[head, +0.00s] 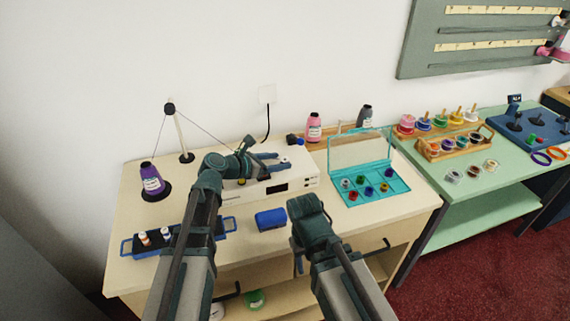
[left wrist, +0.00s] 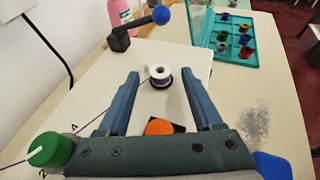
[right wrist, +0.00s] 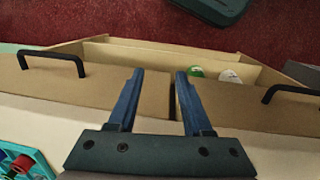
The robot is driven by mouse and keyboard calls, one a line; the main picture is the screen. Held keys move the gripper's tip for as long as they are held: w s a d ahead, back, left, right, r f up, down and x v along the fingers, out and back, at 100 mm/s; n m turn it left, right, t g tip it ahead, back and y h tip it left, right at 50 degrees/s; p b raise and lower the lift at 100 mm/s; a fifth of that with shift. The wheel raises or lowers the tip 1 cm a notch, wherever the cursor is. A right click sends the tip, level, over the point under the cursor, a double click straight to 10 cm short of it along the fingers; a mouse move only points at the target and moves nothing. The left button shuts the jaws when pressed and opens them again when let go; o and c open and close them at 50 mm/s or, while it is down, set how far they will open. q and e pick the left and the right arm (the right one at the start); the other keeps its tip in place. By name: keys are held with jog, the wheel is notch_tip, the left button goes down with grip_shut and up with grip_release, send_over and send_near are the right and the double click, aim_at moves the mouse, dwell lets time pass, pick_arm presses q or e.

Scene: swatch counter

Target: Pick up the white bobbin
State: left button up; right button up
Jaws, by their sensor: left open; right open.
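The white bobbin (left wrist: 160,71), with a white top and dark purple below it, stands upright on top of the white machine (head: 295,184). In the left wrist view it is between the tips of my open left gripper, with gaps on both sides. My left gripper (head: 281,163) reaches over the machine from the left in the head view. Whether the fingers are level with the bobbin is hard to tell. My right gripper (right wrist: 160,72) is open and empty, pointing down in front of the table, near the drawers.
An orange knob (left wrist: 159,127) and a green knob (left wrist: 52,150) are near the left gripper. A blue-ended lever (left wrist: 160,15) stands beyond the bobbin. A teal case (head: 374,189) of coloured bobbins lies to the right. A blue box (head: 270,219) sits in front of the machine.

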pick_arm(q)
jog(key=shift+w+d+f, duration=0.25)
jog(key=shift+w+d, duration=0.1)
jog(key=shift+d, duration=0.05)
grip_shut()
pick_arm(e)
jog(key=shift+f, duration=0.2)
pick_arm(q)
jog(key=shift+r, duration=0.15)
pick_arm(e)
jog(key=shift+r, duration=0.1)
